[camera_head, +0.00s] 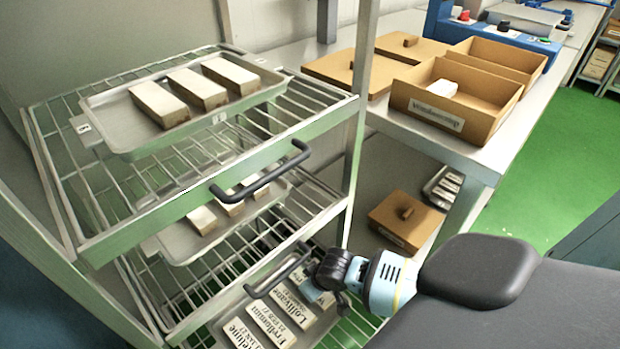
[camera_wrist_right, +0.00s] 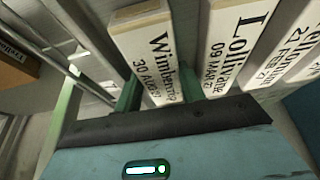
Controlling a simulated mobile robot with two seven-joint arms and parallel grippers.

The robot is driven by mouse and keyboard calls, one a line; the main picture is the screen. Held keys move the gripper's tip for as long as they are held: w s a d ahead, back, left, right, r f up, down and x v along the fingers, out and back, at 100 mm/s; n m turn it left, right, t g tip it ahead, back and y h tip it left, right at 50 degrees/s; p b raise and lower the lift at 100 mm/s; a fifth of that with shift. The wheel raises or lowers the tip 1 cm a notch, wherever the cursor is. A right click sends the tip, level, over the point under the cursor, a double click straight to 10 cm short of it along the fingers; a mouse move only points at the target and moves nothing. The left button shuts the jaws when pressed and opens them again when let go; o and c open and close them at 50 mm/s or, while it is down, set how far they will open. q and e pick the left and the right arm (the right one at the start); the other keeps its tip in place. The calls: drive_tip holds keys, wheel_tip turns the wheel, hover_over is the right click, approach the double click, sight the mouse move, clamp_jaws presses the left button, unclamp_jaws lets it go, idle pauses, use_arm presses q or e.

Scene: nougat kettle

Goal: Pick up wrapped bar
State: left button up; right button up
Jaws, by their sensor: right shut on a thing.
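Several white wrapped bars with printed names and dates lie on a tray on the lower rack shelf. In the head view this bar is mostly hidden by my right gripper (camera_head: 318,288). The "Lollivane" bar (camera_wrist_right: 232,40) lies just right of the right finger in the wrist view; it also shows in the head view (camera_head: 292,305). A bar dated 21 FEB 27 (camera_wrist_right: 290,48) lies beyond it. My left gripper is out of view.
The wire rack has a black handle (camera_head: 262,172) above my right arm and a post (camera_head: 358,120) close by. An upper tray (camera_head: 118,128) holds three blocks. The bench at right carries an open brown box (camera_head: 490,112) and lids. A lidded box (camera_head: 405,222) sits below.

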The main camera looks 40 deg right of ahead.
drive_tip(key=shift+r, duration=0.15)
wheel_tip(320, 180, up, 4)
drive_tip(key=shift+s+f+p, duration=0.15)
drive_tip(key=shift+p, duration=0.6)
drive_tip(key=s+a, duration=0.1)
drive_tip(key=s, duration=0.3)
drive_tip(key=s+a+p, duration=0.1)
drive_tip(key=s, duration=0.4)
drive_tip(key=s+a+r+p, duration=0.1)
drive_tip(key=s, duration=0.3)
drive_tip(key=shift+s+a, duration=0.25)
drive_tip(key=shift+a, duration=0.15)
drive_tip(key=shift+s+a, duration=0.2)
drive_tip(key=shift+s, duration=0.65)
